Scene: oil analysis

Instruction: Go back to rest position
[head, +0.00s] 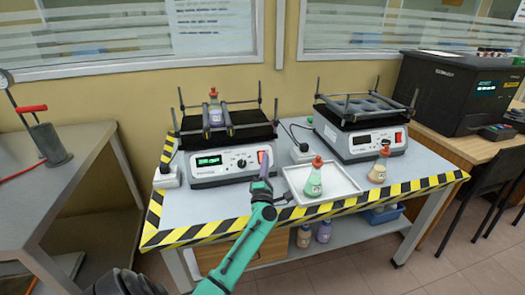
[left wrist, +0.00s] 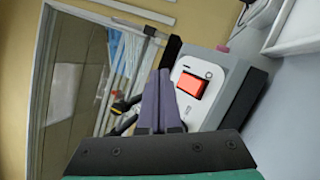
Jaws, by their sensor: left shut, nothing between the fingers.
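My left gripper (head: 264,165) is shut and empty, just in front of the red switch at the right end of the left shaker (head: 224,165). In the left wrist view its closed purple fingers (left wrist: 160,103) are close to the red power switch (left wrist: 191,86); I cannot tell whether they touch it. The left shaker's display is lit green. A bottle with a red cap (head: 214,107) stands on its black platform between purple holders. My right gripper is not in view.
A white tray (head: 345,183) with a green flask (head: 314,180) lies on the striped-edge table. A tan flask (head: 378,168) stands right of it. The right shaker (head: 362,140) is at the back. Bottles sit on the lower shelf. A grey bench (head: 88,150) stands left.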

